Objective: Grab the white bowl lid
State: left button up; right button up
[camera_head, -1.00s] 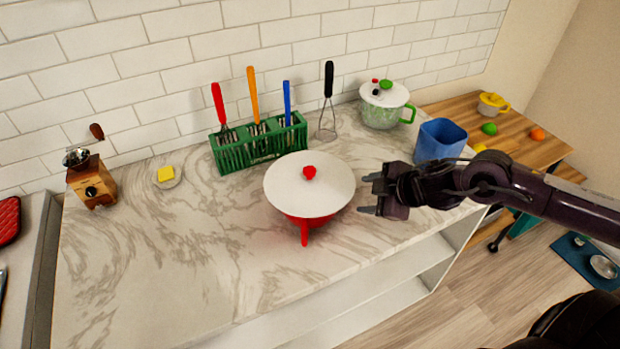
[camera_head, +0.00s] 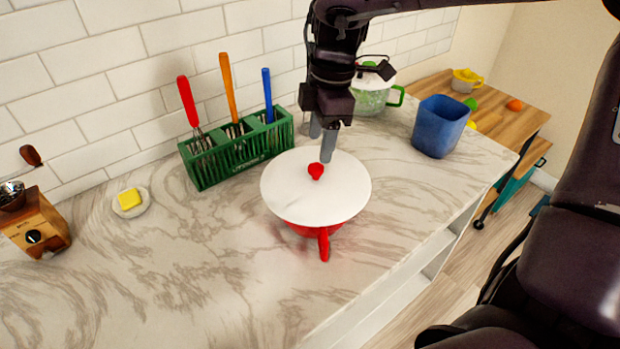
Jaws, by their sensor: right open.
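The white lid (camera_head: 290,193) with a small red knob (camera_head: 316,171) sits on a red pot (camera_head: 323,240) whose red handle points toward the front of the counter. My right gripper (camera_head: 322,143) points down from above, just behind the knob. It is open, with its fingers apart and nothing between them. One fingertip overlaps the lid's rear area in the picture; I cannot tell whether it touches. My left gripper does not show.
A green rack (camera_head: 238,152) with several utensils stands behind the pot at left. A blue container (camera_head: 440,126) and a green-handled pot (camera_head: 371,98) stand at right. A butter dish (camera_head: 131,202) and a wooden grinder (camera_head: 37,226) are at left. The front counter is clear.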

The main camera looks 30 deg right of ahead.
aim_at(316, 167)
notch_tip(316, 167, down, 3)
jog(key=shift+a+f+p, duration=0.15)
jog(key=shift+f+p, duration=0.05)
jog(key=shift+p, duration=0.65)
jog(key=f, duration=0.2)
jog(key=shift+w+a+f, duration=0.1)
jog(key=shift+w+f, duration=0.1)
jog(key=shift+f, duration=0.2)
jog(key=c, duration=0.6)
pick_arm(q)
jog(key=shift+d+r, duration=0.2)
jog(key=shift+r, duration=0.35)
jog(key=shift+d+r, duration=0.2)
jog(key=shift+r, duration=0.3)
pick_arm(e)
jog(key=c, duration=0.4)
jog(key=shift+r, duration=0.1)
jog(key=shift+c, duration=0.2)
